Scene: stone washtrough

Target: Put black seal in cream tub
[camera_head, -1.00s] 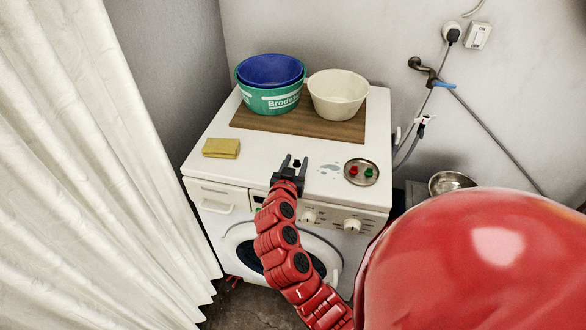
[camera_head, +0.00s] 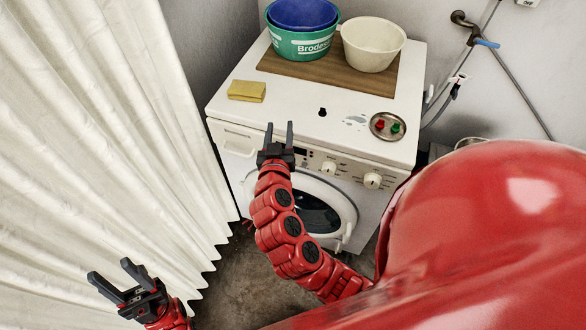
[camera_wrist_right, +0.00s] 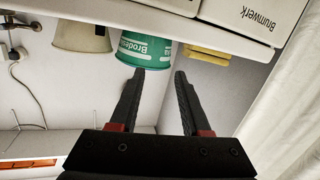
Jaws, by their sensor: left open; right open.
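The small black seal (camera_head: 322,112) lies on the white top of the washing machine, near its front middle. The cream tub (camera_head: 372,45) stands upright on the brown board at the back and also shows in the right wrist view (camera_wrist_right: 82,37). My right gripper (camera_head: 279,127) is open and empty at the machine's front edge, to the left of the seal and nearer me. My left gripper (camera_head: 108,270) is open and empty, low by the curtain.
A blue tub (camera_head: 303,13) sits in a green tub (camera_head: 302,45) beside the cream tub. A yellow sponge (camera_head: 246,91) lies at the left, and a metal dish (camera_head: 388,126) with red and green pieces at the right. A white curtain (camera_head: 110,130) hangs at the left.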

